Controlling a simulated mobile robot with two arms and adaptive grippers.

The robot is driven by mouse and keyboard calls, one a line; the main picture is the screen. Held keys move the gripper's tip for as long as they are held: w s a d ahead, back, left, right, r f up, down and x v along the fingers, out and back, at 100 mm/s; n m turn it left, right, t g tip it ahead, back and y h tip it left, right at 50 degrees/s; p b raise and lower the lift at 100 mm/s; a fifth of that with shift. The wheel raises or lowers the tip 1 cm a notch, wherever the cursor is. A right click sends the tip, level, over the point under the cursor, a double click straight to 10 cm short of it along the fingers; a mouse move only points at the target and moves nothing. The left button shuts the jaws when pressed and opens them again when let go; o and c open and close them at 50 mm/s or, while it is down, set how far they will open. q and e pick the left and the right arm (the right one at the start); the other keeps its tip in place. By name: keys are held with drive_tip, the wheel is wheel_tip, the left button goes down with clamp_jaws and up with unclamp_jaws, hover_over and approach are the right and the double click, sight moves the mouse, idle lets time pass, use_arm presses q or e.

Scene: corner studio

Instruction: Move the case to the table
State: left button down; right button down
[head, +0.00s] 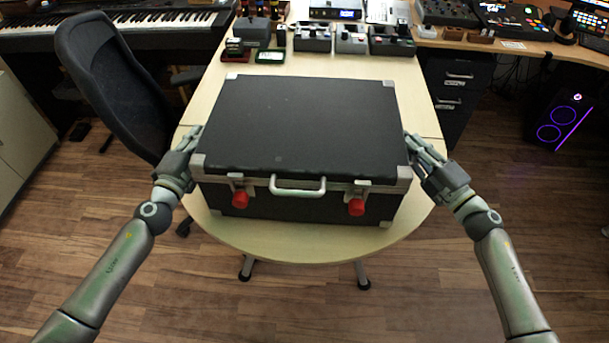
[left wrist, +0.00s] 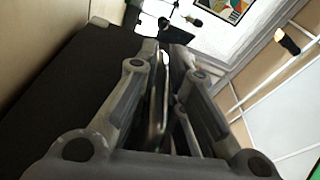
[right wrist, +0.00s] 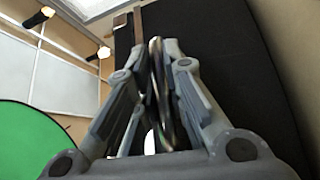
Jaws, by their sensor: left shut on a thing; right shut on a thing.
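The case (head: 305,125) is a large black box with metal corners, a front handle and two red-tipped latches. It is closed, level and over the rounded near end of the pale wooden table (head: 262,236); I cannot tell whether its underside touches the top. My left gripper (head: 192,140) is at its left side and my right gripper (head: 415,142) at its right side. Each is shut on a metal side handle, seen between the fingers in the left wrist view (left wrist: 158,95) and the right wrist view (right wrist: 160,90). The case's dark side fills part of both wrist views.
Several small grey devices (head: 350,42) and a green-framed box (head: 270,56) stand on the table behind the case. A black chair (head: 112,85) is at the left, a keyboard (head: 130,20) behind it. A dark drawer unit (head: 458,90) stands at the right.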

use_arm(q)
drive_tip(key=shift+d, duration=0.2)
use_arm(e)
drive_tip(key=shift+a, duration=0.15)
use_arm(q)
drive_tip(key=c, duration=1.9)
unclamp_jaws()
drive_tip(key=shift+f, duration=0.25)
use_arm(e)
drive_tip(key=c, duration=1.9)
unclamp_jaws()
drive_tip(key=shift+f, duration=0.2)
use_arm(q)
drive_tip(key=o, duration=0.4)
drive_tip(key=shift+s+r, duration=0.15)
drive_tip(key=shift+s, duration=0.05)
use_arm(e)
drive_tip(key=o, duration=0.4)
drive_tip(key=shift+s+r, duration=0.1)
drive_tip(key=shift+s, duration=0.1)
use_arm(q)
drive_tip(key=shift+a, duration=0.1)
drive_tip(key=shift+w, duration=0.1)
use_arm(e)
drive_tip(key=shift+w, duration=0.1)
